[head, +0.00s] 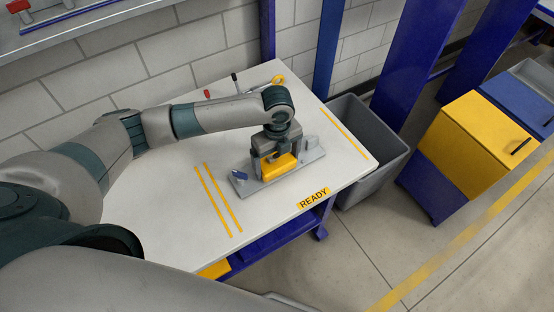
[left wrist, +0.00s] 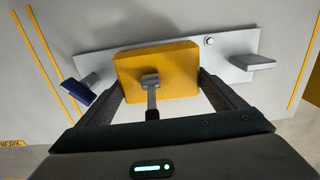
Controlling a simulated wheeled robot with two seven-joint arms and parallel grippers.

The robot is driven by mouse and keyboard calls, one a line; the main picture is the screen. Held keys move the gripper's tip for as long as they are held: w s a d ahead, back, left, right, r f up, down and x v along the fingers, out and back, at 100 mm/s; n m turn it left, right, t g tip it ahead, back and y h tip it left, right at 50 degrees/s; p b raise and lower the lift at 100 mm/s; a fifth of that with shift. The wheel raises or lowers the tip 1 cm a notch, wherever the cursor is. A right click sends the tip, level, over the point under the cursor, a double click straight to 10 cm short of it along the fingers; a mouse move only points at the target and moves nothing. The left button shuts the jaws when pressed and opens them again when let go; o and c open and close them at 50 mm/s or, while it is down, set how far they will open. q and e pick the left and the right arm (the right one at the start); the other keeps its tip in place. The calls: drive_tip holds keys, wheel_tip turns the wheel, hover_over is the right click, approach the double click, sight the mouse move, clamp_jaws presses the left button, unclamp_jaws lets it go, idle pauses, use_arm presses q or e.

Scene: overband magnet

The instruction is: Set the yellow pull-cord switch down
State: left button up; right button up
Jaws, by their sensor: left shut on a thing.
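The yellow pull-cord switch (left wrist: 176,76) is a yellow box with a grey lever on its face. In the left wrist view it sits between the two fingers of my left gripper (left wrist: 165,95), which is shut on it. In the head view the switch (head: 279,168) shows below my left gripper (head: 275,156), over a grey metal plate (head: 248,187). The plate also shows in the left wrist view (left wrist: 228,50). I cannot tell whether the switch touches the plate. A blue-tipped part stands at the plate's left end and a grey upright at its other end. My right gripper is not in view.
The white table (head: 150,215) has yellow line markings and a READY label at its front edge. Small tools lie at the back of the table. A grey bin (head: 372,180) stands beside its right end. A yellow and blue cabinet (head: 468,140) stands farther right. Much of the tabletop is clear.

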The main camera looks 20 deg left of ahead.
sight(277, 161)
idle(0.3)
use_arm(q)
drive_tip(key=o, duration=1.3)
drive_tip(key=shift+f, duration=0.1)
drive_tip(key=shift+c, duration=0.2)
wheel_tip(277, 161, up, 12)
drive_tip(key=b, duration=0.3)
drive_tip(key=shift+d, duration=0.1)
